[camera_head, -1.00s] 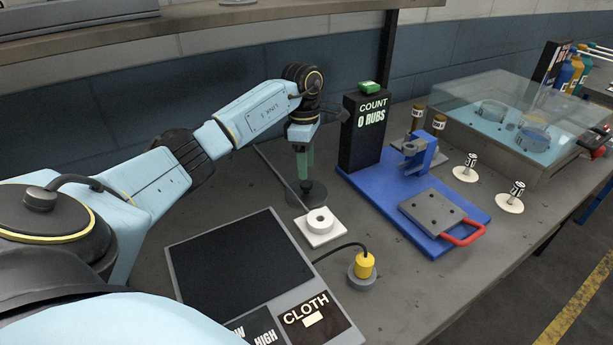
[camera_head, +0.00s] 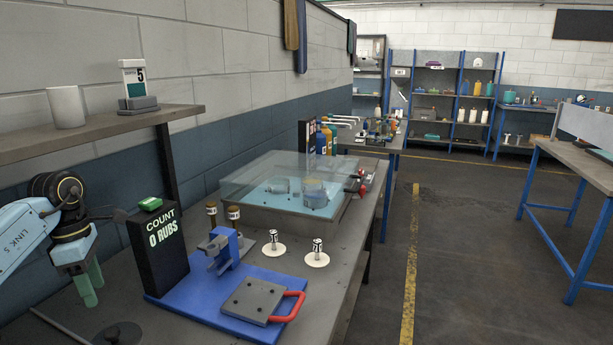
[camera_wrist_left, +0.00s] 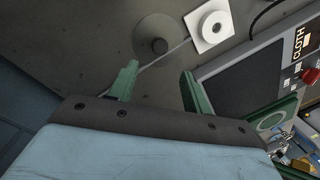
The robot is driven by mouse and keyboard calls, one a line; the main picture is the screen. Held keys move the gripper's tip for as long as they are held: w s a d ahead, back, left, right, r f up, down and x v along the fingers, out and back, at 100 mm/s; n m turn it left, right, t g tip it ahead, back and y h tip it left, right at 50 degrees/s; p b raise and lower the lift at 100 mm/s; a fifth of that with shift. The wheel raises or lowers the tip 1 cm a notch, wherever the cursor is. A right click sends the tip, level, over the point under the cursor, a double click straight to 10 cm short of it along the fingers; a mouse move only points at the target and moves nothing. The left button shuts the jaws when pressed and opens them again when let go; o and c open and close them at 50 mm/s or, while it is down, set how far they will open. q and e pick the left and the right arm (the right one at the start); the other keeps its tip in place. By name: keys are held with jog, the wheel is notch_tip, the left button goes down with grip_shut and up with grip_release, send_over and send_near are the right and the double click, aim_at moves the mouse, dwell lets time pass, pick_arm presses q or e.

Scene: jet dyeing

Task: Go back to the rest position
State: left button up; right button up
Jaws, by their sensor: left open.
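My left gripper (camera_head: 91,286) hangs at the left edge of the head view, with its green fingers pointing down over the grey bench (camera_head: 330,268). It is left of the black counter box (camera_head: 160,250) that reads "COUNT 0 RUBS". In the left wrist view its two green fingers (camera_wrist_left: 160,88) stand apart with nothing between them. My right gripper is in neither view.
A blue rub tester (camera_head: 215,318) with a red handle stands right of the counter. Behind it is a clear-lidded bath (camera_head: 290,190). A shelf (camera_head: 90,133) with a white cup (camera_head: 66,107) hangs above. A panel marked "CLOTH" (camera_wrist_left: 240,82) lies near the gripper. Open floor (camera_head: 470,240) is at right.

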aim_at(111, 331)
pick_arm(q)
jog(key=f, duration=0.7)
jog(key=d+f, duration=0.1)
jog(key=f, duration=0.3)
jog(key=shift+s+d+f, duration=0.1)
jog(key=shift+s+f, duration=0.05)
jog(key=shift+s, duration=0.25)
notch_tip(111, 331, up, 3)
jog(key=shift+r, duration=0.7)
